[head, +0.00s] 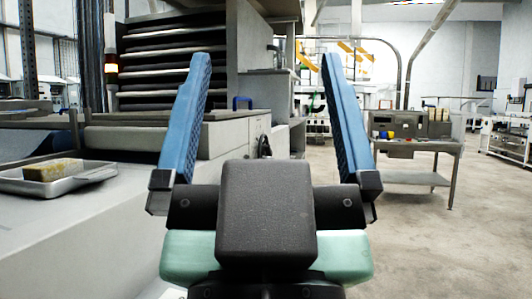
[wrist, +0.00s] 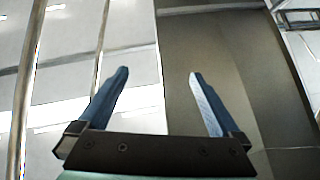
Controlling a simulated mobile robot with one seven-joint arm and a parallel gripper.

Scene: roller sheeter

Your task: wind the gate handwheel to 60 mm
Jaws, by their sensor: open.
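My gripper (head: 266,62) stands large in the middle of the head view, its two blue fingers wide apart with nothing between them. In the wrist view my gripper (wrist: 158,76) is also open and empty. A dark curved part (head: 264,146) shows between the fingers on the side of the grey machine, well beyond them. It may be the gate handwheel seen nearly edge-on, but it is too small to be sure. No scale or millimetre reading can be made out. No handwheel can be recognised in the wrist view.
The roller machine (head: 168,60) fills the left, with a metal tray (head: 95,180) holding a tan block (head: 53,170) on its near ledge. A small blue handle (head: 242,102) is on its top. A grey workbench (head: 440,146) stands right. Open floor (head: 460,240) lies at the right.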

